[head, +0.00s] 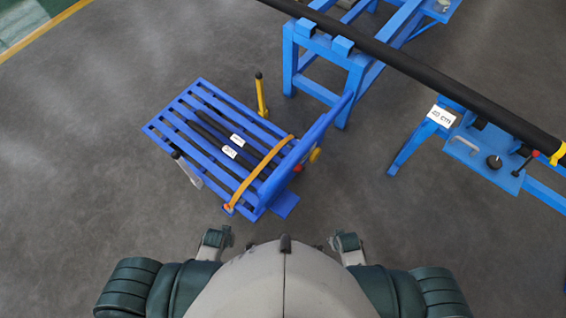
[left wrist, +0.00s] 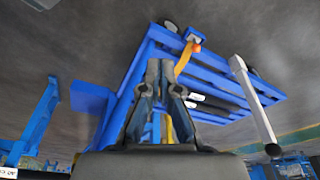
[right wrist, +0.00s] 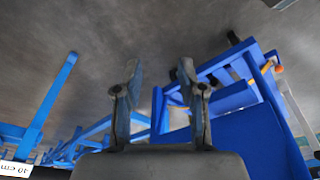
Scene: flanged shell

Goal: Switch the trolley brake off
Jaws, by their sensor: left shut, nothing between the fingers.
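The blue slatted trolley (head: 172,128) stands ahead of my body, left of centre in the head view. A grey lever with a dark knob (head: 188,168) stands at its left side; it also shows in the left wrist view (left wrist: 254,105). A yellow lever with a black knob (head: 261,92) stands at its far side. Which one is the brake, I cannot tell. A red knob (head: 298,169) and a yellow knob (head: 315,155) sit by the upright handle frame. My left gripper (head: 219,237) is shut and empty, short of the trolley. My right gripper (head: 342,241) is open and empty, short of it too.
Dark bars with white labels (head: 229,151) lie on the trolley under an orange strap (head: 259,177). A blue stand (head: 325,92) carries a long black tube (head: 430,78) at the upper right. A "40 cm" sign (head: 441,116) hangs there. Floor left of the trolley is clear.

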